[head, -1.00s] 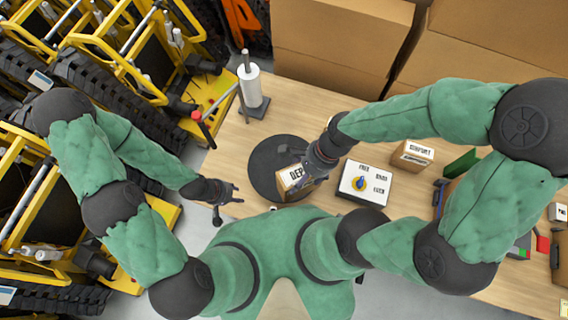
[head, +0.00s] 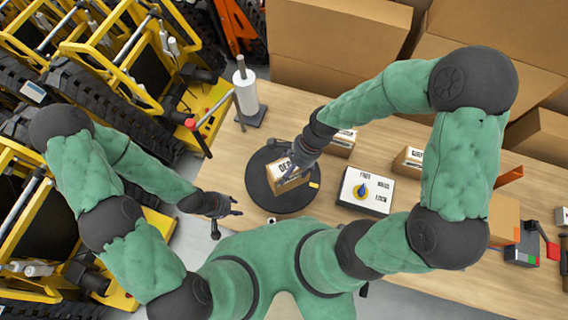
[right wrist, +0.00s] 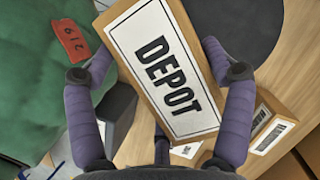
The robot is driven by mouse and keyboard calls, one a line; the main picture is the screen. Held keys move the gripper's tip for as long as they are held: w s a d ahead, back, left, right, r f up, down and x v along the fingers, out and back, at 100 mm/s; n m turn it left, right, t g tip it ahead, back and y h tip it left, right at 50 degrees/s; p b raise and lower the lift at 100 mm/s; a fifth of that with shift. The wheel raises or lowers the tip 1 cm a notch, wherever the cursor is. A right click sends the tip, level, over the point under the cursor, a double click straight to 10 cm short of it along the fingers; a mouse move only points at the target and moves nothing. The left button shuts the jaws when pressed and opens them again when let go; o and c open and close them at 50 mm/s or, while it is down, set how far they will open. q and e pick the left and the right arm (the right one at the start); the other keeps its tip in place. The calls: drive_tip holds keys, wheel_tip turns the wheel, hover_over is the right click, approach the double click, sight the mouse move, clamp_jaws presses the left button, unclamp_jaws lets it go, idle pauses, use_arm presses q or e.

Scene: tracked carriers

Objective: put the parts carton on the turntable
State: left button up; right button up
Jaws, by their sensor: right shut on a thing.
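A brown carton with a white label reading DEPOT (head: 288,176) is over the dark round turntable (head: 262,197) in the head view. My right gripper (head: 286,170) is shut on it from above. In the right wrist view the DEPOT carton (right wrist: 165,70) sits between the two purple fingers, label facing the camera, and part of the turntable (right wrist: 240,25) shows behind it. I cannot tell whether the carton touches the turntable. My left gripper (head: 226,212) is open and empty, left of the turntable near the table's edge.
Two more labelled cartons stand behind, one (head: 341,147) partly hidden by my right arm, another (head: 407,163) farther right. A paper-roll stand (head: 246,92) is at the back left.

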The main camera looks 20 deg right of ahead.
drive_tip(key=w+f, duration=0.6)
drive_tip(key=f, duration=0.3)
drive_tip(key=shift+w+a+f, duration=0.2)
drive_tip(key=shift+a+f, duration=0.05)
drive_tip(key=shift+f, duration=0.15)
drive_tip(key=o, duration=1.6)
drive_tip(key=shift+s, duration=0.1)
drive_tip(key=v, duration=1.2)
